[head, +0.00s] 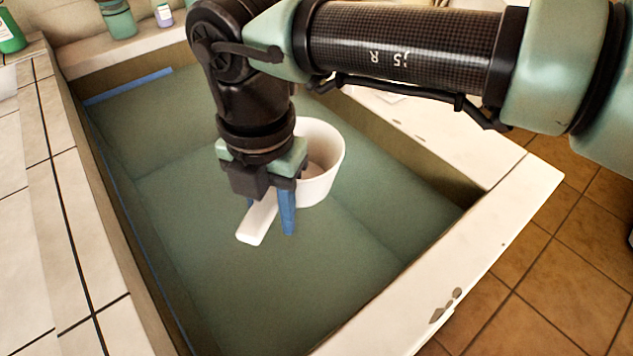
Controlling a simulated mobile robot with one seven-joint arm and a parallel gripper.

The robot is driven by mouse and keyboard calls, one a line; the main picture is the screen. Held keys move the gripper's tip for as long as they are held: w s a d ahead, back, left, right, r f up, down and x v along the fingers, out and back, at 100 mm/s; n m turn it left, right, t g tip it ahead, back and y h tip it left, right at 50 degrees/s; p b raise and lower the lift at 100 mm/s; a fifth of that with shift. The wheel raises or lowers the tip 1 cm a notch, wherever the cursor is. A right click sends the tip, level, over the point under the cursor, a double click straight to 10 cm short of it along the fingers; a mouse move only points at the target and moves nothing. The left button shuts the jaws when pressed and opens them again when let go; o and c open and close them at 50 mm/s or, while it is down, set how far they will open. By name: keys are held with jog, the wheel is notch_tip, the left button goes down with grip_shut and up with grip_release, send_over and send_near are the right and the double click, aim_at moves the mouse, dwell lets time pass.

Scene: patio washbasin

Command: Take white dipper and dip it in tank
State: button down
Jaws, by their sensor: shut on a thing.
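The white dipper (321,165) is a round cup with a flat handle (258,222). My gripper (272,212) points down with its blue fingers shut on the handle. The cup is behind and to the right of the fingers, its open rim facing up and partly hidden by my wrist. The tank (503,206) is a large rectangular basin with pale rims and a green interior. The dipper is over the middle of the tank, within its outline. I cannot tell whether the cup touches the water (330,280).
Bottles and containers, one teal (118,20) and one small white and purple (163,14), stand on the back ledge. A green bottle (10,32) is at the far left. A tiled counter (40,210) borders the left side. Brown floor tiles (570,270) lie to the right.

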notch_tip(320, 180, down, 21)
jog(key=g+y+b, duration=0.1)
jog(key=g+b, duration=0.1)
jog(key=b, duration=1.1)
jog(key=shift+s+a+r+b, duration=0.15)
jog(key=shift+s+a+b, duration=0.15)
jog(key=shift+s+a, duration=0.1)
jog(key=shift+r, duration=0.15)
jog(key=shift+d+r+t+p, duration=0.1)
jog(key=shift+r+t+p, duration=0.2)
jog(key=shift+r+p, duration=1)
notch_tip(320, 180, up, 5)
jog(key=p, duration=0.3)
jog(key=shift+p, duration=0.3)
jog(key=shift+r, duration=0.15)
jog(key=shift+t+h, duration=0.5)
jog(key=shift+t, duration=0.3)
notch_tip(320, 180, up, 22)
jog(key=p, duration=1.4)
